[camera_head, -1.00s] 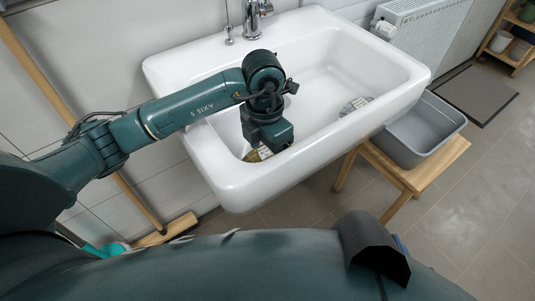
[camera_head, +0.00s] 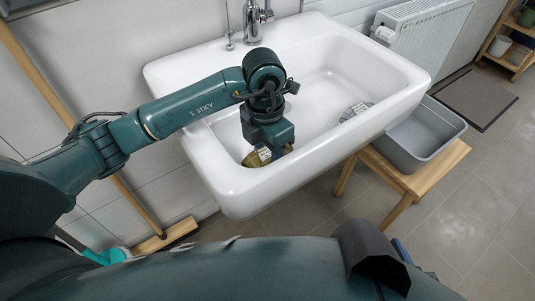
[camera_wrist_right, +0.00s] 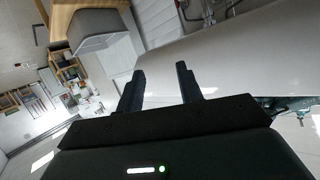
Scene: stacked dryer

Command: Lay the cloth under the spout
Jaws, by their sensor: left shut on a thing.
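My left gripper (camera_head: 268,150) reaches down into the white sink (camera_head: 228,188) at its near left side. It is shut on a crumpled olive-yellow piece, which looks like a cloth (camera_head: 256,159). The cloth is partly hidden by the gripper, and I cannot tell if it touches the sink floor. The chrome tap (camera_head: 253,22) stands at the sink's back edge, its top cut off by the frame. My right gripper (camera_wrist_right: 160,78) is open and empty in the right wrist view, with a white surface behind its fingers.
A grey patterned item (camera_head: 355,110) lies in the right of the sink. A grey tub (camera_head: 425,135) stands on a wooden stool (camera_head: 440,162) to the right. A radiator (camera_head: 425,25) is behind. A wooden-handled broom (camera_head: 125,190) leans at the left.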

